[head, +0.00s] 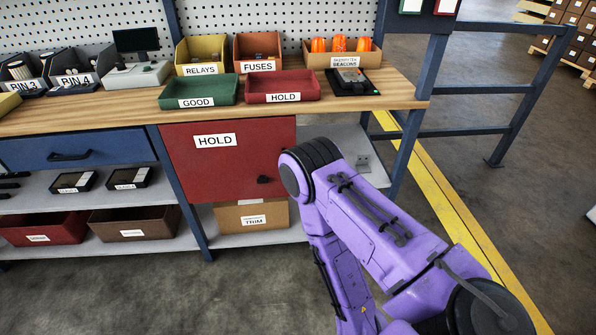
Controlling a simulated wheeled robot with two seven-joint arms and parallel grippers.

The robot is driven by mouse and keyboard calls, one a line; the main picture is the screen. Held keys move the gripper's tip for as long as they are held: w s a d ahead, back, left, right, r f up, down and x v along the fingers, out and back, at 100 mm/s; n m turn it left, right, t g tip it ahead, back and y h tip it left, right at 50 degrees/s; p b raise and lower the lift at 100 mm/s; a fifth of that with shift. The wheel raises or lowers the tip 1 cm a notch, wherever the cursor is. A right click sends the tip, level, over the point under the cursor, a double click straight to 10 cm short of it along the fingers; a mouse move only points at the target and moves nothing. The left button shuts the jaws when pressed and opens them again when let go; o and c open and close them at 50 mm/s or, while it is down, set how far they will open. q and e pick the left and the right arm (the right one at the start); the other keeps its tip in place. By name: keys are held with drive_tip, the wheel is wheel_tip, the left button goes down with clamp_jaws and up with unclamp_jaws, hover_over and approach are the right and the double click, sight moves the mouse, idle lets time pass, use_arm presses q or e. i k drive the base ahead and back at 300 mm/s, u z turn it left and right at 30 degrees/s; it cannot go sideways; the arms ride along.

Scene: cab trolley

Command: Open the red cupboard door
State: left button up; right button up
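The red cupboard door (230,160) labelled HOLD is under the workbench, left of centre. It looks shut. A small dark handle (263,179) sits near its lower right corner. My purple arm comes in from the lower right; its bent joint is in front of the door's right edge in the picture, and the link beyond runs back down out of the frame. Neither of my grippers is in view.
The wooden bench top (130,115) above holds a green GOOD tray (200,92), a red HOLD tray (283,87) and several bins. A cardboard TRIM box (252,217) stands below the door. A blue drawer (75,150) is at left. A blue railing (500,88) stands at right.

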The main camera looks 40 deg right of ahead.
sight(222, 159)
drive_tip(key=z, duration=1.15)
drive_tip(key=i, duration=0.45)
drive_tip(key=z, duration=0.75)
